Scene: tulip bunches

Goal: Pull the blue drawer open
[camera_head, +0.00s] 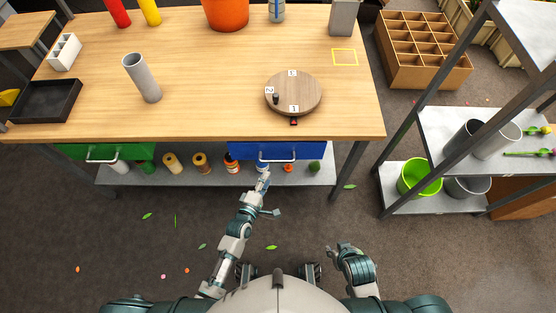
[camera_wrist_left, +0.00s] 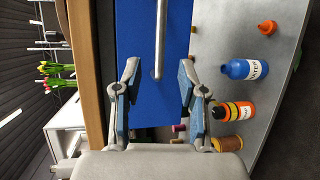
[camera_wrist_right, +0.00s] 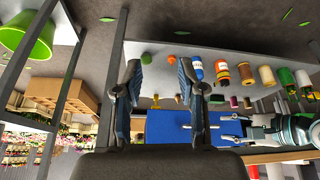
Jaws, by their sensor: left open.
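The blue drawer (camera_head: 300,151) is set under the right part of the wooden table's front edge and looks shut. Its silver bar handle (camera_head: 277,159) runs across its front; in the left wrist view the handle (camera_wrist_left: 159,40) stands upright in the picture, ahead of the jaws. My left gripper (camera_head: 263,178) is open and empty, just short of the handle, its two fingers (camera_wrist_left: 157,90) apart on either side of the handle's line. My right gripper (camera_wrist_right: 157,85) is open and empty, held low away from the table. The blue drawer (camera_wrist_right: 170,124) also shows in the right wrist view.
A green drawer (camera_head: 85,152) sits to the left. A grey shelf (camera_head: 215,176) below holds several bottles and spools. On the table stand a round turntable (camera_head: 310,92) and a grey tube (camera_head: 142,78). A metal rack (camera_head: 400,207) is at right.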

